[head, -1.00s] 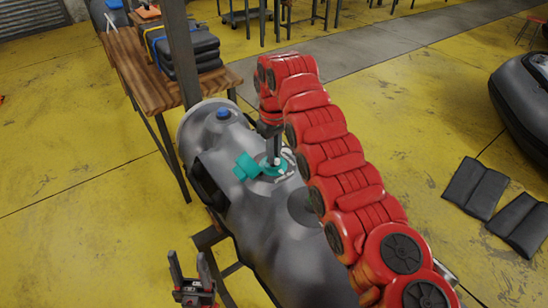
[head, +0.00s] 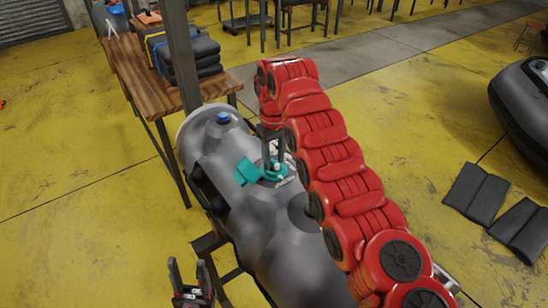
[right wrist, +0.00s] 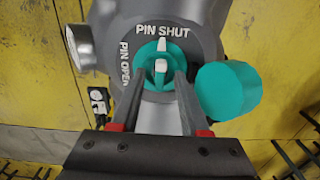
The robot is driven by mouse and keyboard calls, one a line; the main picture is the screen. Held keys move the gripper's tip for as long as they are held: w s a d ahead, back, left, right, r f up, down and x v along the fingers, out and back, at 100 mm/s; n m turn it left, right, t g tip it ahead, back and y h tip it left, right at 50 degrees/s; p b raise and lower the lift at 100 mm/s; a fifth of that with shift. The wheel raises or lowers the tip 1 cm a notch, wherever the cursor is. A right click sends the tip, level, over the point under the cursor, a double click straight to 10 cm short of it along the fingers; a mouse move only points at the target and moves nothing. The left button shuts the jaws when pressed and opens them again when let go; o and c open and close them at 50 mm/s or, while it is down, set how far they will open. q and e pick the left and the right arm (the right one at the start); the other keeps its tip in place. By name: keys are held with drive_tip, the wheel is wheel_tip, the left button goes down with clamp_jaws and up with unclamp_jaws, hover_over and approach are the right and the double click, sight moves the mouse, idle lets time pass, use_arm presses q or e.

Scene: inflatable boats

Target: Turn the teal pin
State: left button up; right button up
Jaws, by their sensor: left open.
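The teal pin (right wrist: 161,66) sits in the round valve on the grey inflatable boat tube (head: 297,255). Its white mark points up at the words PIN SHUT in the right wrist view; PIN OPEN is printed to the left. The valve also shows in the head view (head: 274,170). My right gripper (right wrist: 165,80) is open, with its fingers on either side of the pin; I cannot tell if they touch it. A teal cap (right wrist: 228,91) hangs beside the valve, to the right in the right wrist view. My left gripper (head: 190,272) is open and empty at the bottom left.
A blue cap (head: 223,118) is on the tube's far end. A wooden table (head: 135,80) with a strapped dark stack (head: 185,50) stands behind, near a post (head: 180,60). Dark pads (head: 476,193) and another boat (head: 525,100) are at the right. The yellow floor at left is clear.

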sight(273, 162)
drive_tip(key=shift+r, duration=0.25)
wheel_tip(273, 162, up, 4)
drive_tip(key=shift+a+r+p, duration=0.1)
drive_tip(key=shift+p, duration=0.55)
wheel_tip(273, 162, up, 13)
drive_tip(key=p, duration=1.2)
drive_tip(key=shift+f, duration=0.25)
